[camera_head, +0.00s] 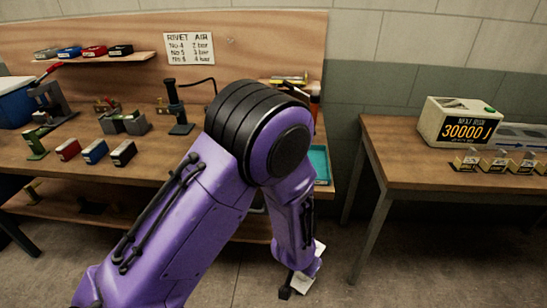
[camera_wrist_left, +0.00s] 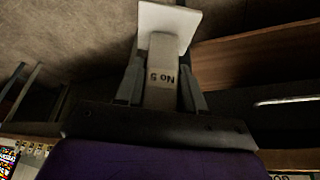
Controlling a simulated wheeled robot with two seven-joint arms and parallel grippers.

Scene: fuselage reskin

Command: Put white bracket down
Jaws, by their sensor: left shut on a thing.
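The white bracket (camera_wrist_left: 165,22) is between the two fingers of my left gripper (camera_wrist_left: 160,78) in the left wrist view. It has a flat white plate at its far end and a block marked "No 5" between the fingers. In the head view my left gripper (camera_head: 297,284) hangs low in front of the workbench, over the floor, with white parts of the bracket (camera_head: 304,284) showing beside it. My purple forearm and wrist hide most of the gripper there. My right gripper is in neither view.
The wooden workbench (camera_head: 70,155) holds coloured blocks, a black stand (camera_head: 178,108) and a teal tray (camera_head: 320,163) at its right end. A second table (camera_head: 400,150) at the right carries a display box (camera_head: 460,122) and several small labelled pieces. Floor shows between the tables.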

